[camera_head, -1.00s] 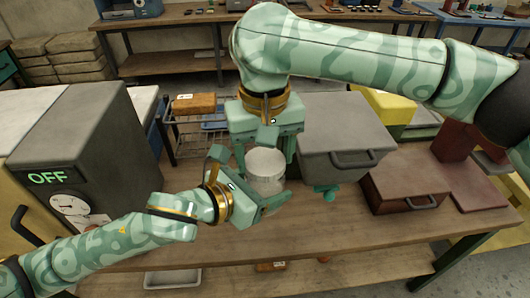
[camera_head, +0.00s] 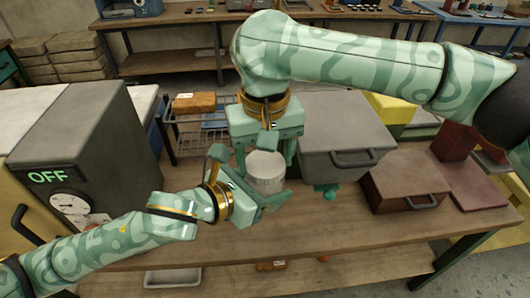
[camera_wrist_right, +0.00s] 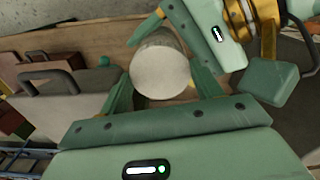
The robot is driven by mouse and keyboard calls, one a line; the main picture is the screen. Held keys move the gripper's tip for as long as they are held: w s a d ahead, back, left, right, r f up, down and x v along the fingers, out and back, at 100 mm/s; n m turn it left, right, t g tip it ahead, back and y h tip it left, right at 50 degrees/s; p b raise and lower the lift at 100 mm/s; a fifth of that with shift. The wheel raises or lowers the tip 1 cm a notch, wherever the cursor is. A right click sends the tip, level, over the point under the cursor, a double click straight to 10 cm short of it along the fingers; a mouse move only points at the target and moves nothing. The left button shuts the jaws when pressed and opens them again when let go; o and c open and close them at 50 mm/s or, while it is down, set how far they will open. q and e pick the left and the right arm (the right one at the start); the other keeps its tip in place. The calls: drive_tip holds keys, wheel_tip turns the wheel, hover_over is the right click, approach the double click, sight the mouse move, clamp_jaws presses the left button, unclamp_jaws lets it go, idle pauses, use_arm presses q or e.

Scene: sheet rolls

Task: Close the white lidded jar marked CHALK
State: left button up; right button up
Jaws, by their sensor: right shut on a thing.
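The white jar (camera_head: 265,180) stands at the middle of the bench, its lid (camera_head: 265,159) held between the fingers of my right gripper (camera_head: 265,160), which points down from above. The right wrist view also shows the pale round lid (camera_wrist_right: 160,73) between the fingers. Whether the lid sits fully on the jar is hidden. My left gripper (camera_head: 268,192) reaches in from the left, low beside the jar, with one finger along its near side. The other finger is hidden, so its grip on the jar cannot be told. No CHALK marking can be read.
A grey handled box (camera_head: 345,140) stands close right of the jar, with a brown handled box (camera_head: 408,183) beyond it. A dark machine reading OFF (camera_head: 85,150) is at the left. A wire rack (camera_head: 200,135) is behind. The bench front (camera_head: 300,238) is clear.

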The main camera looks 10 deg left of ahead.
drive_tip(key=shift+f, duration=0.55)
idle(0.4)
drive_tip(key=shift+s, duration=0.1)
drive_tip(key=shift+r, duration=0.45)
drive_tip(key=shift+r, duration=0.5)
idle(0.6)
drive_tip(key=shift+d+f, duration=0.1)
drive_tip(key=shift+f, duration=0.85)
idle(0.5)
drive_tip(key=o, duration=0.6)
drive_tip(key=shift+o, duration=0.2)
